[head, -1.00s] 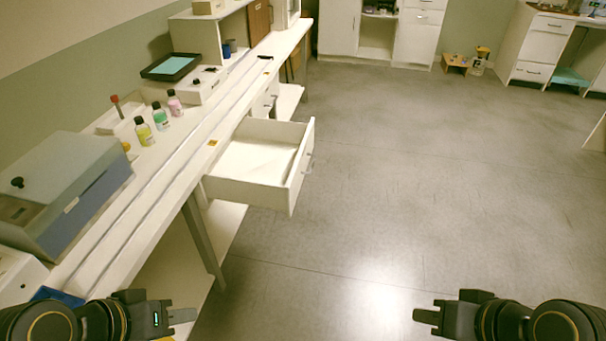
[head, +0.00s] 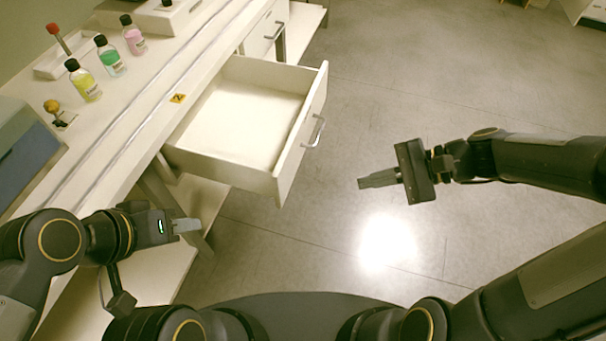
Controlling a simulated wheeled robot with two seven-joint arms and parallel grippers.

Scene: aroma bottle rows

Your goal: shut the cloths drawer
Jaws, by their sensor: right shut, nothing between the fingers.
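The white drawer (head: 233,143) is pulled out from under the long white bench, in the middle of the head view. Its inside looks empty. Its front panel (head: 304,130) faces right and carries a metal handle (head: 315,132). My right gripper (head: 362,183) is shut and empty, to the right of the drawer front and apart from it, with its fingers pointing left toward it. My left gripper (head: 196,226) is at the lower left, below the drawer and near the bench edge. Whether its fingers are apart is not clear.
The bench top (head: 125,135) holds a yellow bottle (head: 85,82), a green bottle (head: 110,58) and a pink bottle (head: 133,37). A grey-blue box (head: 22,150) stands at the left. Another drawer front (head: 268,32) sits closed beyond. The floor (head: 430,90) to the right is clear.

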